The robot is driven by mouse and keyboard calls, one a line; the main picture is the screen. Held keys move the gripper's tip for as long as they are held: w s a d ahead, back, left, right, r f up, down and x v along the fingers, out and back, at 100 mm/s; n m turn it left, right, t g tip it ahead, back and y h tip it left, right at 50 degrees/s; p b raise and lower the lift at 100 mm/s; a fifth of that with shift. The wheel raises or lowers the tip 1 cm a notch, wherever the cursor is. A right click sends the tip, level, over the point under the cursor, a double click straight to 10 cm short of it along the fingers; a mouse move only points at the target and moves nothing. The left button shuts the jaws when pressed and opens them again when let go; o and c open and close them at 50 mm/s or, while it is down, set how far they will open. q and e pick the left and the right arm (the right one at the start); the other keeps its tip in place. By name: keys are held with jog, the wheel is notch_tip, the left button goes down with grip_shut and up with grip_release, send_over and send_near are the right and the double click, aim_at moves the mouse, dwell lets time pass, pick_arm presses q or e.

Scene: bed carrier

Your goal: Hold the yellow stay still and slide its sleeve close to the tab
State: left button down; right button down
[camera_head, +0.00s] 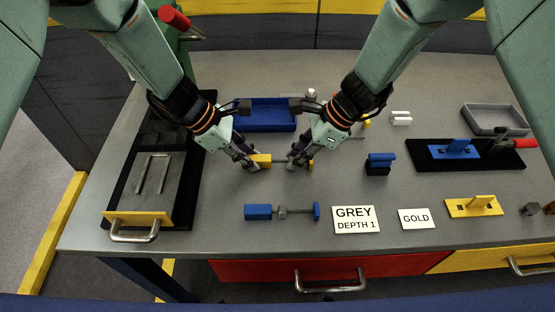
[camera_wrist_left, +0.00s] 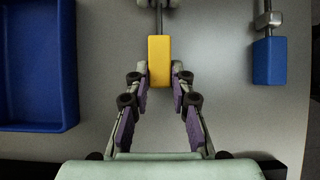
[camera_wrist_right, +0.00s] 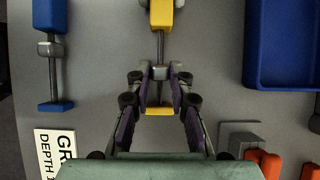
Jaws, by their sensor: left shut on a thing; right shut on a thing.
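The yellow stay lies across the table, with its yellow block (camera_head: 262,159) at the left, a thin grey rod and a small yellow tab (camera_wrist_right: 159,111) at the right. My left gripper (camera_head: 255,164) is shut on the block, which shows between its fingertips in the left wrist view (camera_wrist_left: 159,60). My right gripper (camera_head: 297,164) is shut on the grey sleeve (camera_wrist_right: 159,73). In the right wrist view the sleeve sits nearer the tab than the block, with a short length of bare rod between sleeve and tab. The fingers largely hide the sleeve in the head view.
A blue stay (camera_head: 258,212) lies in front, beside the GREY DEPTH 1 card (camera_head: 356,219) and GOLD card (camera_head: 416,218). A blue tray (camera_head: 266,127) stands behind the grippers. A blue block on a dark base (camera_head: 379,162) stands to the right. Table between is clear.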

aim_at(311, 158)
jog(key=shift+d, duration=1.55)
jog(key=shift+d, duration=0.1)
jog(key=c, duration=0.5)
grip_release()
jog(key=shift+r, duration=3.05)
